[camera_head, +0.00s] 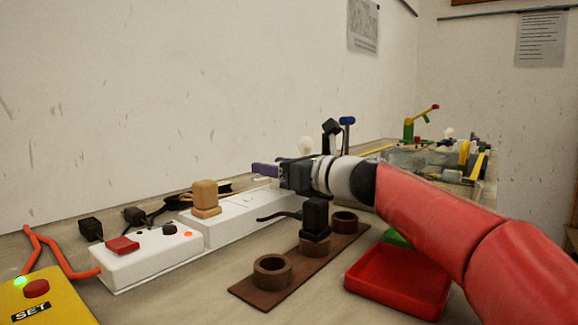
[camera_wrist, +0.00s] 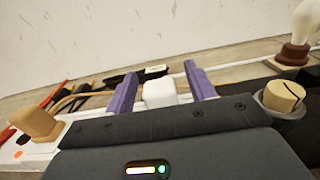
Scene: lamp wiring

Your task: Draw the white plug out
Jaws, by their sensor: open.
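The white plug (camera_wrist: 160,92) shows in the wrist view between the two purple fingers of my gripper (camera_wrist: 161,74). The fingers are open, one on each side of it, and I see gaps beside the plug. In the head view my gripper (camera_head: 265,169) is over the far end of the white power strip (camera_head: 240,222), and the white plug cannot be made out there. A tan plug (camera_head: 205,198) stands upright on the strip, nearer the red switch. It also shows at the left of the wrist view (camera_wrist: 34,122).
A brown holder (camera_head: 340,247) with round cups lies in front of the strip; a black plug (camera_head: 315,214) stands in its middle cup. A red tray (camera_head: 398,283) is under my arm. A yellow SET box (camera_head: 55,300) is at left. Black plugs and cables lie behind the strip.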

